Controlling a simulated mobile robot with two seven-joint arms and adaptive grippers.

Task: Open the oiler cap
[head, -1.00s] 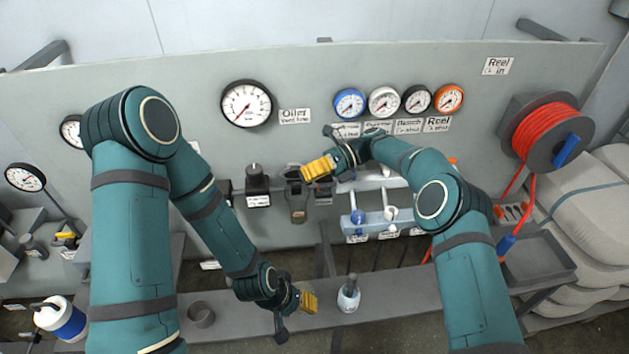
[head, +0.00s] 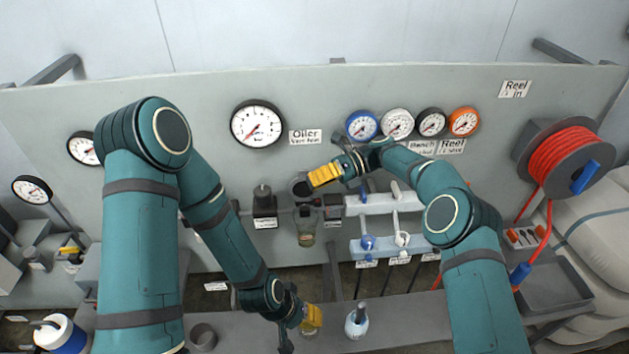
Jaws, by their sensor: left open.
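The oiler (head: 305,238) hangs on the grey panel, with a greenish bowl below a dark body. A dark round part (head: 301,187) at its top, possibly the cap, sits just left of my right gripper's yellow fingers. My right gripper (head: 324,175) is at the upper right of the oiler. I cannot tell whether its fingers touch the round part or hold anything.
A white-and-blue bottle (head: 356,322) with a dark top stands on the shelf, right of my left gripper. A grey cup (head: 203,337) stands left of it. A dark-knobbed regulator (head: 264,205) is left of the oiler; valve manifolds (head: 386,245) are to its right.

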